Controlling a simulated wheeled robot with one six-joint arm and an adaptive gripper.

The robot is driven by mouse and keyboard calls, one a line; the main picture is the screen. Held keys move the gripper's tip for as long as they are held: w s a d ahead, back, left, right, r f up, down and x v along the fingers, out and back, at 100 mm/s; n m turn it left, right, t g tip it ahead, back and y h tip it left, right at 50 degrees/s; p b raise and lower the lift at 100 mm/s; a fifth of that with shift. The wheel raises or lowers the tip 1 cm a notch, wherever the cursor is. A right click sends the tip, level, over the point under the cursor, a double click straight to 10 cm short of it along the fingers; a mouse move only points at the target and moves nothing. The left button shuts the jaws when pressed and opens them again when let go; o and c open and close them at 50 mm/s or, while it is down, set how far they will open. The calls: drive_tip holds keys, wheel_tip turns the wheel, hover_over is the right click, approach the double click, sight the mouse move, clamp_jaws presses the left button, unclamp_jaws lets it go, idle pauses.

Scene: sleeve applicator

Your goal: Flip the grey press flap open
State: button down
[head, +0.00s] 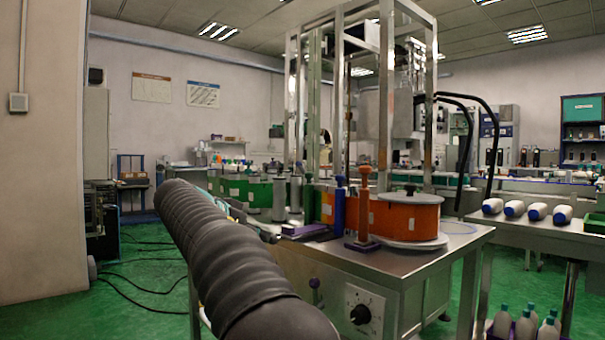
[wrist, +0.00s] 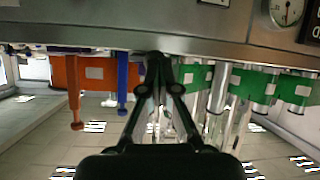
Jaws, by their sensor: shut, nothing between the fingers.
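I cannot pick out the grey press flap for certain in either view. The sleeve applicator (head: 385,268) is a steel machine with a metal frame and a flat top, right of centre in the head view. In the wrist view, which is upside down, my gripper (wrist: 157,64) is shut and empty, with its black fingertips together just in front of the machine's steel edge (wrist: 215,50). In the head view my black arm reaches towards the machine's left side and hides part of it; the fingertips are hard to make out there.
An orange drum (head: 405,217) stands on the top beside an orange post (head: 364,200) and a blue post (head: 340,205). Green guards (head: 257,192) and grey rollers (head: 279,199) line the back.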

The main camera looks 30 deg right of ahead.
drive_tip(key=s+a+f+p, duration=0.1)
drive_tip(key=s+a+p, duration=0.1)
drive_tip(key=a, duration=0.7)
drive_tip(key=shift+s, duration=0.15)
drive_tip(key=shift+a+f, duration=0.1)
idle(0.4)
